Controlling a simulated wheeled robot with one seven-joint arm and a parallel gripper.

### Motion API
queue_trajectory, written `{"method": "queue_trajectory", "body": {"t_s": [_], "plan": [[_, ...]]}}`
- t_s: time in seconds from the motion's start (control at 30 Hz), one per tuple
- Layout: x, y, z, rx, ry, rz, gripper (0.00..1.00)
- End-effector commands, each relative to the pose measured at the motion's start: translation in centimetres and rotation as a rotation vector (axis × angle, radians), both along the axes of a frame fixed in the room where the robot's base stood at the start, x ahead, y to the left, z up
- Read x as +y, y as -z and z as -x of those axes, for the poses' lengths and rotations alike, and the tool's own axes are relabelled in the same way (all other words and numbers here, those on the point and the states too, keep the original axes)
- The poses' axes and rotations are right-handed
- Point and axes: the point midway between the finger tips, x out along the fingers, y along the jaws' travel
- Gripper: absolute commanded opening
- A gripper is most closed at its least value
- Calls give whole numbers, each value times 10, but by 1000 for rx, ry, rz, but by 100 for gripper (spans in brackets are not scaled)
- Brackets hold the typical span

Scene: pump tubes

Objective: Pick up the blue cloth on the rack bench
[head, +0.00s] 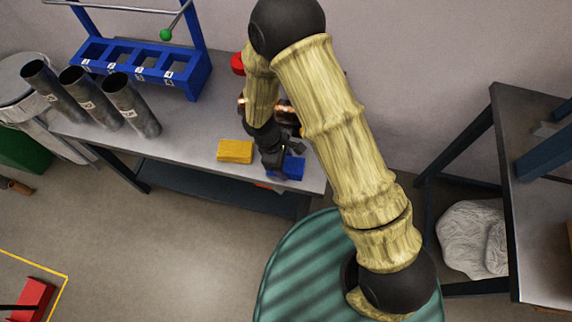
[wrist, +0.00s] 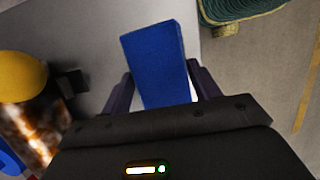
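The blue cloth (head: 293,169) is a small, flat-sided block shape near the right end of the rack bench (head: 190,178). My gripper (head: 277,166) is down at its left side in the head view and hides part of it. In the wrist view the blue cloth (wrist: 155,60) lies between the two dark fingers of my gripper (wrist: 160,72). The fingers are spread, with a pale gap between the cloth and the right finger. The cloth's near end is hidden behind the gripper body. I cannot tell whether the left finger touches it.
A yellow cloth (head: 235,151) lies just left of my gripper. Several grey tubes (head: 130,106) and a blue rack (head: 145,62) stand farther left. A red object (head: 238,62) and coppery parts sit behind my forearm. Another table (head: 540,215) stands at right.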

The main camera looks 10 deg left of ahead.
Motion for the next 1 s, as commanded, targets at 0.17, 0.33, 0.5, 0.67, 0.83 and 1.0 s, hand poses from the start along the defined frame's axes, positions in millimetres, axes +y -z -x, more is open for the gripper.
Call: {"method": "queue_trajectory", "body": {"t_s": [0.17,0.33,0.5,0.67,0.83,1.0], "plan": [[0,0,0,0,0,0,39],[0,-1,0,0,0,0,39],[0,-14,-1,-3,2,-2,39],[1,-41,-1,-4,2,-4,39],[0,-75,-1,-3,2,-3,39],[0,-96,0,-1,1,-2,39]]}}
